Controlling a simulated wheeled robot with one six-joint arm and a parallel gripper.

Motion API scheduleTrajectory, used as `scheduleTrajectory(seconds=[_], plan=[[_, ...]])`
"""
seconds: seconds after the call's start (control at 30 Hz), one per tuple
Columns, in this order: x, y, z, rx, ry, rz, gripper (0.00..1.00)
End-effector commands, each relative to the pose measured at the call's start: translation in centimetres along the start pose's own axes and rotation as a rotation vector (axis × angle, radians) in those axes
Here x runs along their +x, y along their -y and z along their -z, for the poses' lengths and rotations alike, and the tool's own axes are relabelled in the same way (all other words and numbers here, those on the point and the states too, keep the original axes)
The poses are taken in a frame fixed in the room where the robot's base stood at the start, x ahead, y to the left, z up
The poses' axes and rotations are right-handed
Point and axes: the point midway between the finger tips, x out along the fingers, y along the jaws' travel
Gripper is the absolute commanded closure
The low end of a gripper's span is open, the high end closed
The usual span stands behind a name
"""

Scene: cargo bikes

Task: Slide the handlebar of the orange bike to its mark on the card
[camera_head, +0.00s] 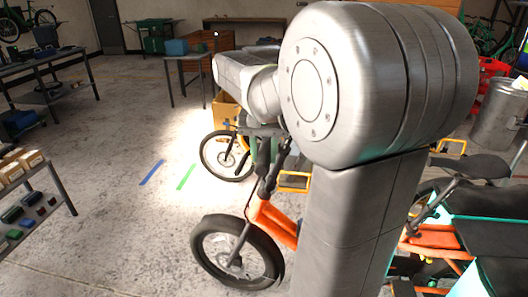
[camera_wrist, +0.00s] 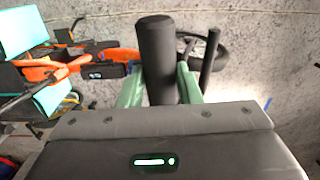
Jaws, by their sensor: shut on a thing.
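The orange bike (camera_head: 272,222) stands on the floor at lower middle in the head view, its front wheel toward the bottom. Its frame also shows at left in the wrist view (camera_wrist: 40,72). My gripper (camera_wrist: 160,85) has pale green fingers on either side of a thick black upright grip of the handlebar (camera_wrist: 155,45), and is shut on it. In the head view my arm hides much of the bike. Black handlebar parts (camera_head: 271,172) show just left of my arm. I cannot make out the card or its mark.
Another bike's wheel (camera_head: 227,156) stands behind the orange bike. Blue tape (camera_head: 152,172) and green tape (camera_head: 186,177) lie on open floor to the left. A shelf with small boxes (camera_head: 30,160) is at the left edge. A metal drum (camera_head: 500,115) stands at right.

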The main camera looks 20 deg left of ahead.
Motion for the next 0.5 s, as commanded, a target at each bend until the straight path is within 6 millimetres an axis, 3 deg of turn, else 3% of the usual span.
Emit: scheduleTrajectory(seconds=[0.17, 0.5], plan=[[-1.1, -0.3, 0.0, 0.000, -0.001, -0.001, 1.00], [-5.3, -1.5, 0.1, 0.002, -0.009, 0.000, 1.00]])
